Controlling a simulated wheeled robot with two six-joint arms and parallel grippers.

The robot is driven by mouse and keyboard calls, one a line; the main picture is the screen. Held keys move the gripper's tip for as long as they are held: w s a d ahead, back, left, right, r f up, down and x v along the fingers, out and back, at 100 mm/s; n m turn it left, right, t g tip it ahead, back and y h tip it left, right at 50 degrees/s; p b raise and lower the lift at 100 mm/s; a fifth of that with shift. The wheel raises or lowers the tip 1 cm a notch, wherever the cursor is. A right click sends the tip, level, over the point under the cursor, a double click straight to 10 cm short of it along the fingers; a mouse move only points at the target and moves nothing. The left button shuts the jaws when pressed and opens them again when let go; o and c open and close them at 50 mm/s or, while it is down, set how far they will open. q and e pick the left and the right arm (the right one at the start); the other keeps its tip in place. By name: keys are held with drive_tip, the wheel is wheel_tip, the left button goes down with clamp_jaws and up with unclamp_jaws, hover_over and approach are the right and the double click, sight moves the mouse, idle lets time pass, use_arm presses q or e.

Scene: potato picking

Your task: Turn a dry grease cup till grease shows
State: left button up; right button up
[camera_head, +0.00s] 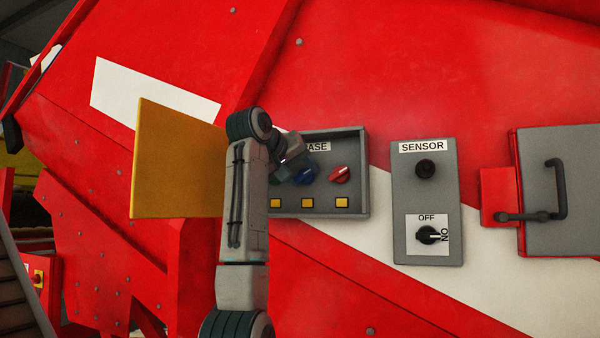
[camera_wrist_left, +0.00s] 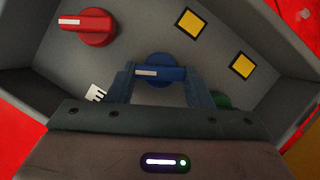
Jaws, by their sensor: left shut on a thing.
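The grease box (camera_head: 364,190) is a grey recessed panel with a partly hidden label ending in "ASE". It holds a red grease cup (camera_head: 340,174), a blue one (camera_head: 306,174) and a green one (camera_head: 275,180), mostly hidden by my arm. My left gripper (camera_wrist_left: 160,76) is shut on the blue cup (camera_wrist_left: 158,66), one finger on each side. The blue cup's white mark points left in the left wrist view, as does the mark on the red cup (camera_wrist_left: 87,26). Yellow squares (camera_head: 341,203) sit below the cups in the head view. My right gripper is not in view.
The box's yellow door (camera_head: 178,165) stands open at left, close to my left arm. Right of the box are a grey sensor panel (camera_head: 400,230) with a black ON/OFF knob (camera_head: 428,236) and a grey hatch with a dark handle (camera_head: 560,185).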

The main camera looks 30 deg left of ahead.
use_arm(q)
drive_tip(key=shift+w+f, duration=0.1)
drive_tip(key=shift+f, duration=0.15)
drive_tip(key=o, duration=1)
drive_tip(key=shift+r, duration=0.1)
drive_tip(key=shift+r, duration=0.1)
drive_tip(key=b+v, duration=0.5)
drive_tip(key=v, duration=0.6)
drive_tip(key=shift+w, duration=0.1)
